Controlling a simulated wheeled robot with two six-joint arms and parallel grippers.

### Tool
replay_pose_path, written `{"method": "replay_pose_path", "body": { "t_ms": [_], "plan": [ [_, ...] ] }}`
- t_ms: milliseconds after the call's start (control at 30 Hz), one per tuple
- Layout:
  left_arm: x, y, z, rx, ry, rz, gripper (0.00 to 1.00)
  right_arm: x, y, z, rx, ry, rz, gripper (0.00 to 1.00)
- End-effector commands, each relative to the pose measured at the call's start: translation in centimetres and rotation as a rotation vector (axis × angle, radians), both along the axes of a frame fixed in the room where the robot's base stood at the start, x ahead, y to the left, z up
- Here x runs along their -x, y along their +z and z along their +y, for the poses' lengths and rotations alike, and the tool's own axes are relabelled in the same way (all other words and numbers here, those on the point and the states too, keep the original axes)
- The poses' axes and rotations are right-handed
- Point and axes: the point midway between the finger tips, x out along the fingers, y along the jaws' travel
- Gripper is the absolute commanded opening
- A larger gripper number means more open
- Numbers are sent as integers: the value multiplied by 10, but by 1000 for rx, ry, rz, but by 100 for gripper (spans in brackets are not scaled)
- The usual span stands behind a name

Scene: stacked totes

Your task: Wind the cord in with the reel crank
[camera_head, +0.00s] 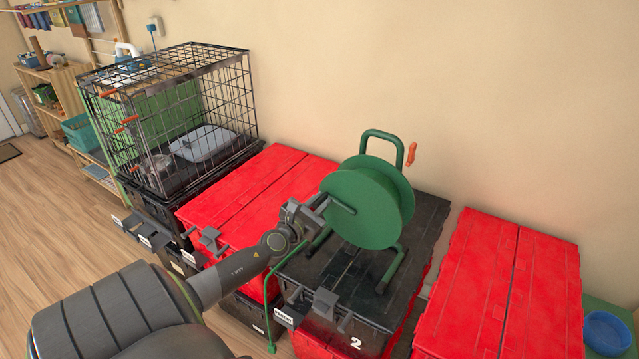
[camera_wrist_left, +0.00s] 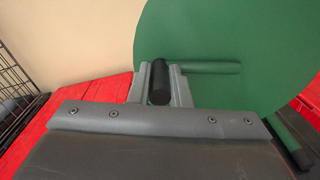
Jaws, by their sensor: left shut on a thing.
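A green cord reel (camera_head: 367,208) stands on its frame on a black tote, with its flat disc side facing my left gripper. My left gripper (camera_head: 318,206) is at the disc's left edge. In the left wrist view the gripper (camera_wrist_left: 160,85) is shut on a black cylindrical grip (camera_wrist_left: 160,82), which looks like the crank handle. A green rod (camera_wrist_left: 212,67) sticks out from the disc (camera_wrist_left: 245,100) beside it. The green cord (camera_head: 272,315) hangs over the tote's front edge towards the floor. My right gripper is not in view.
The black tote (camera_head: 345,277) marked 2 bears the reel. Red-lidded totes stand left (camera_head: 235,200) and right (camera_head: 497,285). A wire cage (camera_head: 170,110) stands at the left. An orange piece (camera_head: 412,153) shows beside the reel's handle. The wall is close behind.

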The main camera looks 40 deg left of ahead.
Motion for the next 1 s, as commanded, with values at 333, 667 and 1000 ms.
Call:
{"method": "replay_pose_path", "body": {
  "t_ms": [333, 667, 1000],
  "plan": [
    [-1, 3, 0, 1, 1, -6, 21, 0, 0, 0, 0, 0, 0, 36],
    [-1, 1, 0, 1, 0, -3, 39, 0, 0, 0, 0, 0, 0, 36],
    [25, 0, -5, 0, 0, 0, 39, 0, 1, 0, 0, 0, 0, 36]
  ]
}}
